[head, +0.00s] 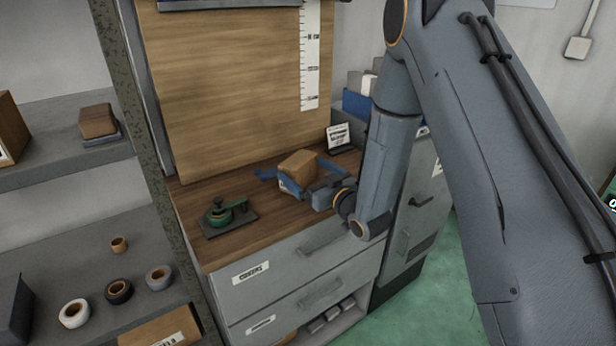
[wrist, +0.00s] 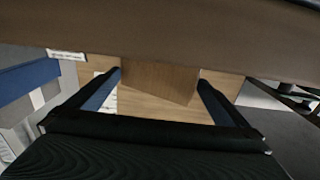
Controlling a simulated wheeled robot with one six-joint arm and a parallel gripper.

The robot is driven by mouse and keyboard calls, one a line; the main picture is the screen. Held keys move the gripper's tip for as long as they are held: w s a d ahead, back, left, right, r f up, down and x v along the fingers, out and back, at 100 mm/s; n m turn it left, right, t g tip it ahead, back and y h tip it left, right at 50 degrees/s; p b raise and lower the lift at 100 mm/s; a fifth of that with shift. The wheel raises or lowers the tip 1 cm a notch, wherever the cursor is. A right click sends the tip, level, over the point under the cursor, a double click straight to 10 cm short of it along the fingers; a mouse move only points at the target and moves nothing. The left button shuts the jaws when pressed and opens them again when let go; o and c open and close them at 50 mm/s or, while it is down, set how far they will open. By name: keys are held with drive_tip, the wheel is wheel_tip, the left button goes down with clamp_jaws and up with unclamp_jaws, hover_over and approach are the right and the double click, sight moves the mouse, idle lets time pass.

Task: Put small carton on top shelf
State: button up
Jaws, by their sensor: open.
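The small brown carton (head: 299,163) sits on the wooden worktop (head: 258,205) of the drawer cabinet. My gripper (head: 296,171) reaches in from the right at worktop height, with its blue fingers spread around the carton. In the wrist view the carton (wrist: 158,80) lies between the two fingers of my gripper (wrist: 159,84), with a gap visible on the left; contact on the right is unclear. The jaws are open. A grey shelf (head: 30,178) is the higher of two shelves visible at left.
A green tape-dispenser-like tool (head: 222,213) stands left of the carton. A small sign (head: 339,137) stands behind. A brown box (head: 97,121) occupies the higher left shelf; several rolls lie below. A speckled post (head: 140,110) separates shelves and cabinet.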

drive_tip(key=shift+x, duration=1.35)
drive_tip(key=c, duration=2.2)
drive_tip(key=shift+d+r, duration=0.1)
drive_tip(key=shift+c, duration=0.9)
drive_tip(key=shift+r, duration=0.2)
drive_tip(key=shift+c, duration=0.8)
drive_tip(key=shift+r+b, duration=0.9)
drive_tip(key=shift+r, duration=3.85)
clamp_jaws()
drive_tip(key=shift+o, duration=0.2)
unclamp_jaws()
drive_tip(key=o, duration=2)
